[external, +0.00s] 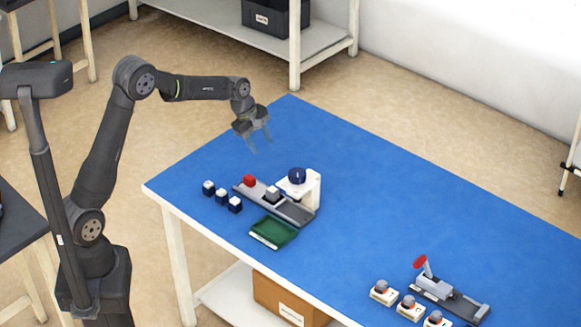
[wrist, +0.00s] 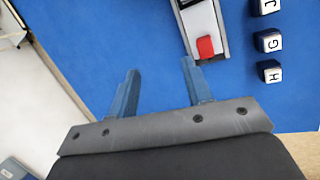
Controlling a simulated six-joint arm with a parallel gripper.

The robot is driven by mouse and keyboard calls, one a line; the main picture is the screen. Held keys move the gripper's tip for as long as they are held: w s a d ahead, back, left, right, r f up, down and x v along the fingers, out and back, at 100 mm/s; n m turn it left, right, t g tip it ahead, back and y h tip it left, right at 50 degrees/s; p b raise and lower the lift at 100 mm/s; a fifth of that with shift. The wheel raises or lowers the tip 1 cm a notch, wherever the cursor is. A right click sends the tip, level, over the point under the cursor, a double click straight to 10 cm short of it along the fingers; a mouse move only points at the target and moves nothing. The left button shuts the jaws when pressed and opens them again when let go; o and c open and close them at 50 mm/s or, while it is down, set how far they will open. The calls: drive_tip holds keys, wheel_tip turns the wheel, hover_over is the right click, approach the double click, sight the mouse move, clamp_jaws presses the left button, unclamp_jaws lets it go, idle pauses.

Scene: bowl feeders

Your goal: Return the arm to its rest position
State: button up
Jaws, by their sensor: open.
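My gripper (external: 260,146) hangs open and empty above the far left part of the blue table (external: 360,180) in the external view. In the wrist view its two fingers (wrist: 160,80) stand well apart with bare blue table between them. Below it and apart from it, a grey feeder track (external: 292,211) with a white stand and dark blue round top (external: 297,175) sits on the table.
Several dark cubes with white tops (external: 221,196) stand left of the track; their letters read J, G and H in the wrist view (wrist: 268,41). A green tray (external: 273,232) lies in front. Mid-table is clear.

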drive_tip(key=shift+w+d+f+m+t, duration=0.55)
drive_tip(key=shift+w+f+m+t, duration=0.15)
drive_tip(key=shift+w+t, duration=0.1)
